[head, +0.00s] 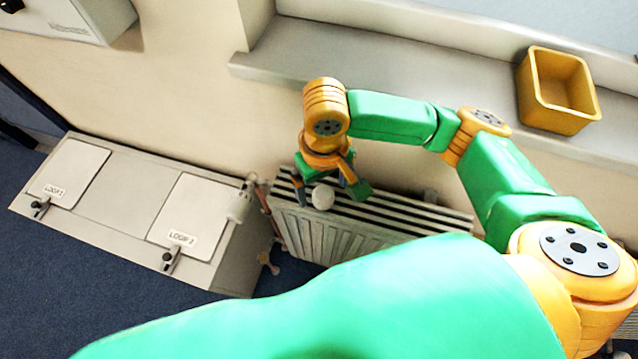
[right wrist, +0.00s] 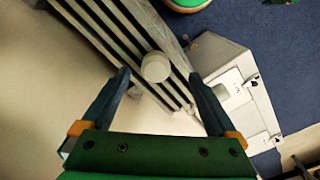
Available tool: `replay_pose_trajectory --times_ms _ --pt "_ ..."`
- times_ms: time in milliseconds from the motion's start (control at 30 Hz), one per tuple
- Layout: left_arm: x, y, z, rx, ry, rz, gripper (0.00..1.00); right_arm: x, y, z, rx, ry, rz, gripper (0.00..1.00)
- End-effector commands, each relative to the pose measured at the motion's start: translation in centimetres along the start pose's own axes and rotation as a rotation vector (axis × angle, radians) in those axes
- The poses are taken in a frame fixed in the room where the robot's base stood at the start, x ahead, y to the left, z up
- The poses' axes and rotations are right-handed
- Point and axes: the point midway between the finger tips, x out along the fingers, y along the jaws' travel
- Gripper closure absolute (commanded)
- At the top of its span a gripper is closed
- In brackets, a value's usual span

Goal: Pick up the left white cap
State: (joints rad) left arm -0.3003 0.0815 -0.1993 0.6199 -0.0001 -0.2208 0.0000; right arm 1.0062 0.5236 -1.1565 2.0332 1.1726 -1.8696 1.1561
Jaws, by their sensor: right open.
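One round white cap (head: 322,196) sits on the slatted top of the grey radiator (head: 340,236), near its left end. My right gripper (head: 326,190) is over that end of the radiator, open, with its fingers pointing down. In the right wrist view the cap (right wrist: 155,67) lies between the two spread fingertips (right wrist: 158,75), a little nearer the left one. Neither finger appears to touch it, and I cannot tell the exact height of the fingertips over it. My left gripper is not in view.
A white cylindrical piece (head: 239,204) stands by a pipe at the radiator's left end. A grey cabinet (head: 120,205) with LOOP 1 and LOOP 2 doors is at left. A yellow bin (head: 558,115) stands on the window sill (head: 400,70) behind my right arm.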

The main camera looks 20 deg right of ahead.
Motion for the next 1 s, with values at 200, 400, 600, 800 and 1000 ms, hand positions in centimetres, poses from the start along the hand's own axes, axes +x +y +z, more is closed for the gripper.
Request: replay_pose_trajectory --times_ms 200,400,600,800,1000 --pt "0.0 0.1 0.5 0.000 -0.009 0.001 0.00 4.0 0.4 -0.3 -0.001 -0.001 0.001 0.06" --pt "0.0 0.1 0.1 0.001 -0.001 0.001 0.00 4.5 0.3 -0.4 -0.002 0.003 -0.001 0.06" --pt "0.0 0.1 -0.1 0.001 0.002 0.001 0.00 4.5 0.3 -0.4 -0.002 0.003 -0.001 0.44" --pt "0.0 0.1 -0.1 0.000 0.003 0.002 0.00 4.5 0.3 -0.4 -0.003 0.003 -0.001 0.98" --pt "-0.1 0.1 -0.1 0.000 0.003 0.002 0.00 4.4 0.3 -0.4 -0.002 0.003 -0.001 1.00"
